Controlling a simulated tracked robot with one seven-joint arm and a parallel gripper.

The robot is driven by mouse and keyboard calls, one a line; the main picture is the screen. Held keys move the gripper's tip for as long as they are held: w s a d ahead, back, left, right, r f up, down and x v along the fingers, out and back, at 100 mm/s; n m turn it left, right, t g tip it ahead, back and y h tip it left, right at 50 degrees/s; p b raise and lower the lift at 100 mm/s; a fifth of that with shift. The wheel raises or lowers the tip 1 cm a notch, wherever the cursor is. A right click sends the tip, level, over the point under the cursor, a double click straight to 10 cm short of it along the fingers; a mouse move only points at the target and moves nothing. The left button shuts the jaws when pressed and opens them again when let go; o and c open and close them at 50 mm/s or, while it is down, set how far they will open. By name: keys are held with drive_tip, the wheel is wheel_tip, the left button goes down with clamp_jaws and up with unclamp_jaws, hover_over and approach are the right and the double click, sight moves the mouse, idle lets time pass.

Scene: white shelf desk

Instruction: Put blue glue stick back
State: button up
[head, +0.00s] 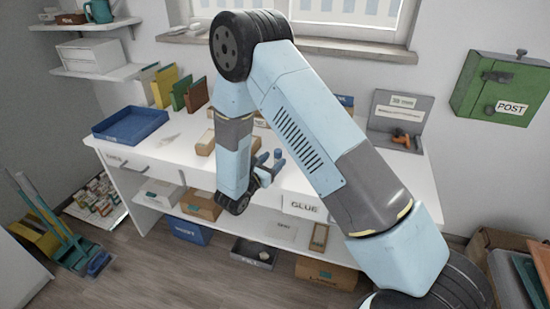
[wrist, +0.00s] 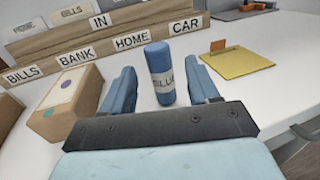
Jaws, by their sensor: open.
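The blue glue stick (wrist: 161,73) stands upright on the white desk (head: 330,180), with a white label around its middle. In the wrist view my gripper (wrist: 162,80) is open, one finger on each side of the glue stick, with gaps on both sides. In the head view my gripper (head: 270,166) is low over the desk, and the blue cap of the glue stick (head: 278,153) shows by its fingers. A white container labelled GLUE (head: 302,208) is under the desk's front edge.
A cardboard box (wrist: 65,103) is close left of my gripper. A wooden sorter (wrist: 105,48) labelled BILLS, BANK, HOME, CAR stands behind the glue stick. A yellow pad (wrist: 236,62) lies to the right. A blue tray (head: 130,125) is at the desk's left end.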

drive_tip(key=v, duration=0.9)
drive_tip(key=s+d+r+m+g+h, duration=0.1)
drive_tip(key=s+d+r+m+g, duration=0.2)
drive_tip(key=d+r+m+g, duration=0.55)
drive_tip(key=s+d+r+m+g, duration=0.2)
drive_tip(key=d+r+m+g, duration=0.3)
drive_tip(key=d+r, duration=0.75)
drive_tip(key=s+d+r+m+t+y, duration=0.2)
drive_tip(key=s+r+m+y, duration=0.3)
drive_tip(key=s, duration=0.4)
drive_tip(key=s+d+r+m+t+y, duration=0.2)
drive_tip(key=s+d+r+m+y, duration=0.2)
drive_tip(key=s+m, duration=0.5)
wheel_tip(320, 180, up, 3)
drive_tip(key=shift+s+d+r+m+y, duration=0.15)
drive_tip(key=shift+s+d+m+y, duration=0.2)
drive_tip(key=shift+m+y, duration=0.65)
drive_tip(key=shift+a+n, duration=0.1)
drive_tip(key=shift+n, duration=0.15)
